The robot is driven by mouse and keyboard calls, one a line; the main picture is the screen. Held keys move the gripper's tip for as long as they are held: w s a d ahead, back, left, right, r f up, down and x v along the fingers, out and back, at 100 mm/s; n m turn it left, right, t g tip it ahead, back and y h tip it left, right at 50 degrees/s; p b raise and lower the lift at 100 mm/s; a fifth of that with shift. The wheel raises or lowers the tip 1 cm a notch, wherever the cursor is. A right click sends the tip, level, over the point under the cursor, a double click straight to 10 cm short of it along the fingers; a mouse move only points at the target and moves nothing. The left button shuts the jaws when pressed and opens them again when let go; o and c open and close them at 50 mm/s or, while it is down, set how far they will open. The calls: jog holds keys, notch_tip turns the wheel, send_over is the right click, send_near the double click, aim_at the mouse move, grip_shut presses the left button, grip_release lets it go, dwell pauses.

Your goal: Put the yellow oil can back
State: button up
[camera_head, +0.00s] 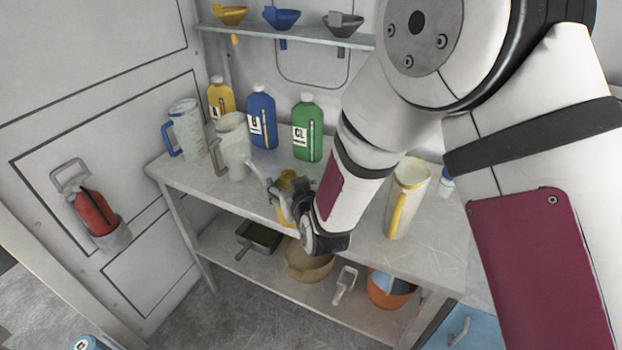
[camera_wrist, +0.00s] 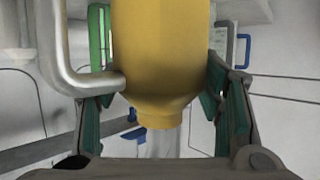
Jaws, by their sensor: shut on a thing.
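The yellow oil can (camera_wrist: 155,50) fills the middle of the wrist view, with its bent metal handle (camera_wrist: 60,60) on the left. My gripper (camera_wrist: 160,100) is shut on it, with a green-padded finger on each side. In the head view the yellow oil can (camera_head: 287,181) shows only in part at my gripper (camera_head: 283,198), over the front edge of the workbench (camera_head: 225,192). My wrist hides the rest. I cannot tell whether it touches the bench.
Grey jugs (camera_head: 232,146), a yellow bottle (camera_head: 221,98), a blue bottle (camera_head: 262,120) and a green bottle (camera_head: 307,130) stand behind. A jug with a yellow handle (camera_head: 407,198) stands right. A red can (camera_head: 94,212) sits in a wall holder (camera_head: 112,238) at left. Funnels hang above.

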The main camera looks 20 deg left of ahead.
jog(key=w+f, duration=0.2)
jog(key=w, duration=0.3)
jog(key=w+a+f, duration=0.1)
jog(key=w+f, duration=0.1)
jog(key=w, duration=0.4)
jog(key=shift+w+a+f+p, duration=0.25)
jog(key=shift+a+f+p, duration=0.05)
jog(key=shift+p, duration=0.15)
jog(key=shift+f, duration=0.2)
jog(key=o, duration=1.4)
jog(key=shift+c, duration=0.2)
jog(key=v, duration=1.2)
jog(key=shift+r, duration=0.2)
